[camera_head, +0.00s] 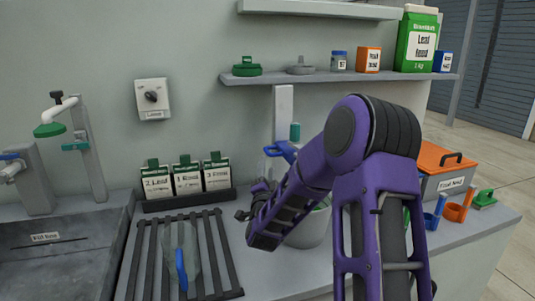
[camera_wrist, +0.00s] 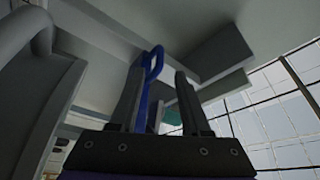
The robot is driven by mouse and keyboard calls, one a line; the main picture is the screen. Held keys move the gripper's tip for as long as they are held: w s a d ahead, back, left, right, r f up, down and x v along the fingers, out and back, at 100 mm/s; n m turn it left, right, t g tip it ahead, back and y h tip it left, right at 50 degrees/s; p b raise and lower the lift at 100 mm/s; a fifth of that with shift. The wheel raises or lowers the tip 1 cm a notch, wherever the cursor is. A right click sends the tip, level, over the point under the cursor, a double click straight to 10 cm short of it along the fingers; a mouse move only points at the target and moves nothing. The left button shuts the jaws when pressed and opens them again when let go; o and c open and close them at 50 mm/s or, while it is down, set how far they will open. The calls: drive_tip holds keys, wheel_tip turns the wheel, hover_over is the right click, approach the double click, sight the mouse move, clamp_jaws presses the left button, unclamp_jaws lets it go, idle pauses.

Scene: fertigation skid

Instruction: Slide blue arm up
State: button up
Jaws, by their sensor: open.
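The blue arm (camera_head: 281,150) sticks out to the left from a grey post (camera_head: 284,105) against the back wall, above a grey pot (camera_head: 310,230). A teal piece (camera_head: 295,131) sits just above it on the post. In the wrist view the blue arm (camera_wrist: 152,68) ends in a loop and shows between my two fingers, closer to the left one. My gripper (camera_wrist: 158,72) is open, pointing up toward it; I cannot tell whether a finger touches it.
A shelf (camera_head: 340,77) with jars and boxes runs above. Labelled packets (camera_head: 188,178) stand left of the pot, behind a dark rack (camera_head: 143,262) with a blue-handled item (camera_head: 181,268). An orange-lidded box (camera_head: 445,165) stands right. A sink (camera_head: 60,262) is at far left.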

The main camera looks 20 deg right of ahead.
sight(267, 150)
drive_tip(key=x, duration=0.8)
drive_tip(key=shift+w+d+r, duration=0.1)
drive_tip(key=shift+w, duration=0.1)
clamp_jaws()
idle(1.1)
